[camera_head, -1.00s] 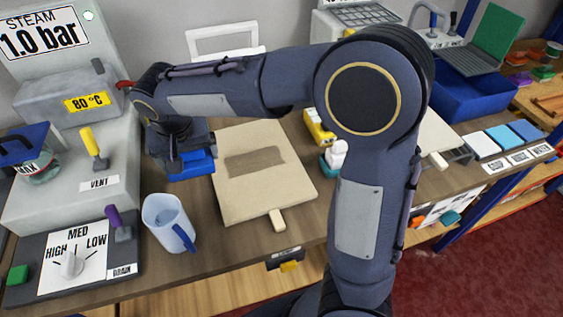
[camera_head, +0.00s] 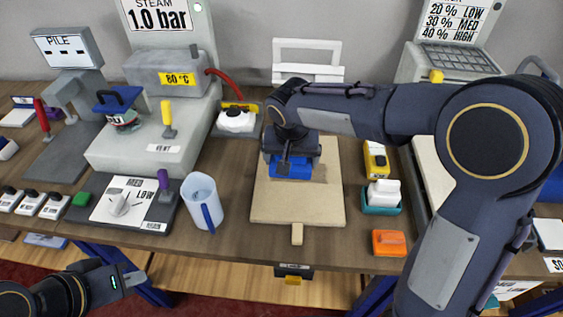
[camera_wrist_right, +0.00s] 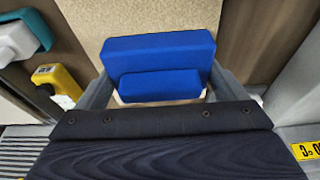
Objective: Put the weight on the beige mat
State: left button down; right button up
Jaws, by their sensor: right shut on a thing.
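The blue weight (camera_head: 290,167) is a blocky piece held between the fingers of my right gripper (camera_wrist_right: 160,85). In the wrist view the weight (camera_wrist_right: 160,55) shows two stepped blue blocks between the fingers. My right gripper is shut on it. The beige mat (camera_head: 298,205) lies flat on the bench with a small tab at its front edge. The weight is over the mat's far half; whether it touches the mat cannot be told. My left gripper (camera_head: 133,280) is low at the left, in front of the bench and away from the mat; its finger gap is unclear.
A pale blue mug (camera_head: 202,200) stands left of the mat. A yellow item (camera_head: 376,160), a teal-and-white item (camera_head: 382,196) and an orange block (camera_head: 389,242) sit to its right. The grey steam machine (camera_head: 150,140) stands at the left. The mat's near half is clear.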

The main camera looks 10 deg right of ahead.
jog(key=w+d+f, duration=0.2)
jog(key=f, duration=0.1)
jog(key=w+d+f, duration=0.1)
jog(key=w+f, duration=0.1)
jog(key=shift+f+p, duration=0.25)
jog(key=shift+p, duration=0.15)
jog(key=shift+s+x, duration=0.15)
jog(key=shift+x, duration=0.65)
jog(key=shift+s+x, duration=0.15)
jog(key=shift+x, duration=0.7)
jog(key=shift+f, duration=0.2)
